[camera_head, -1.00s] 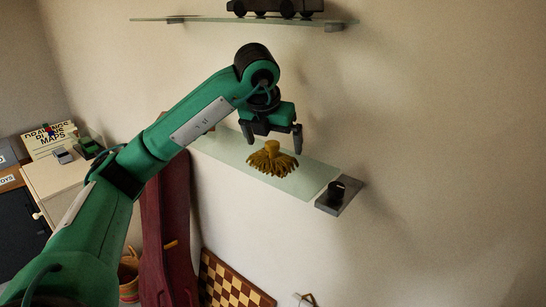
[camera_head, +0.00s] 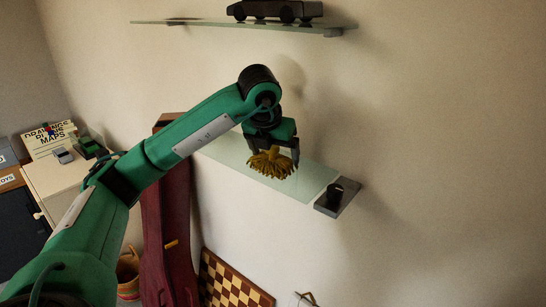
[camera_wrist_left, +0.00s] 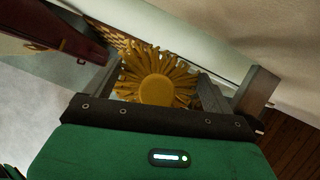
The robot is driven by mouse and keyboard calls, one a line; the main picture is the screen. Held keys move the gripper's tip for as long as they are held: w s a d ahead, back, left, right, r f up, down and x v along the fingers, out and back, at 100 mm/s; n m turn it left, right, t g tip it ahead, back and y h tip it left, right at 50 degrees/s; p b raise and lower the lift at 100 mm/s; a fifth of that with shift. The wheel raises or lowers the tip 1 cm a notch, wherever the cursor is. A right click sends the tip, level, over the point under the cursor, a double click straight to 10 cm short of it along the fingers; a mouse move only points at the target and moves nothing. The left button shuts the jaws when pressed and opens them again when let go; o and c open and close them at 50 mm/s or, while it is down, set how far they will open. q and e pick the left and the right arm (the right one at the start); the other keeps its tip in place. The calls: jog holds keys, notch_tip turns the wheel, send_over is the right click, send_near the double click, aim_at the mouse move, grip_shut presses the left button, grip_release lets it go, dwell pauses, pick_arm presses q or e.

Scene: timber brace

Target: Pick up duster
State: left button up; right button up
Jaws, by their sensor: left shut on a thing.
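The duster (camera_head: 271,163) is a mustard-yellow mop-like head with many strands, at the glass shelf on the wall. My left gripper (camera_head: 272,150) has come down over it and is shut on it, with a finger on each side. In the left wrist view the duster (camera_wrist_left: 157,82) sits between the two fingers, its round top facing the camera and its strands spread out. I cannot tell whether the strands still touch the shelf. My right gripper is in neither view.
An upper shelf (camera_head: 215,23) holds a dark toy car (camera_head: 275,10). Below are a maroon case (camera_head: 168,230), a checkered board (camera_head: 232,281) and a white cabinet (camera_head: 52,180).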

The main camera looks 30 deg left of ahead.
aim_at(270, 164)
pick_arm(q)
jog(key=shift+r+b, duration=0.65)
jog(key=shift+r, duration=0.5)
jog(key=s, duration=0.1)
jog(key=s+b, duration=0.2)
jog(key=shift+d+r, duration=0.3)
jog(key=shift+r, duration=0.05)
jog(key=s+d, duration=0.1)
jog(key=s, duration=0.4)
jog(key=s+b, duration=0.1)
jog(key=s, duration=0.4)
jog(key=s+d+b, duration=0.1)
jog(key=s, duration=0.3)
jog(key=shift+s+d+r, duration=0.25)
jog(key=shift+s+d, duration=0.1)
jog(key=shift+s, duration=0.05)
